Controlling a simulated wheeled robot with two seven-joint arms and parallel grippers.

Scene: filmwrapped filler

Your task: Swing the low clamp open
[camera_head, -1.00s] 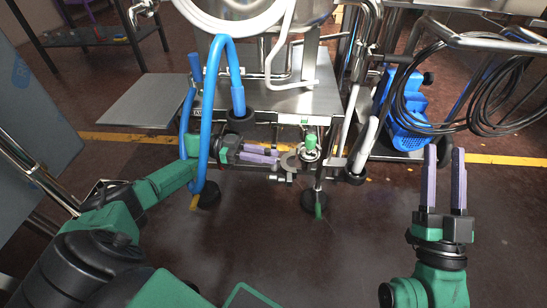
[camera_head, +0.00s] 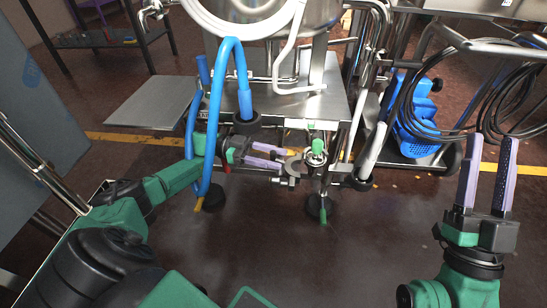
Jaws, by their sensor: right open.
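The low clamp (camera_head: 293,166) is a small grey metal fitting on the pipework under the steel machine's front edge. A green-topped valve (camera_head: 317,146) stands just right of it. My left gripper (camera_head: 285,160) reaches in from the left past the blue hose. Its two purple fingers point right at the clamp, with a gap between them, and their tips are close to it. I cannot tell whether they touch it. The clamp's far side is hidden. My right gripper (camera_head: 491,165) is open and empty at the right, fingers pointing up, well away from the clamp.
A steel plate (camera_head: 152,103) juts out at the left. A blue basket (camera_head: 415,125) and coiled black cables (camera_head: 430,90) are on the cart at right. The floor in front is clear.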

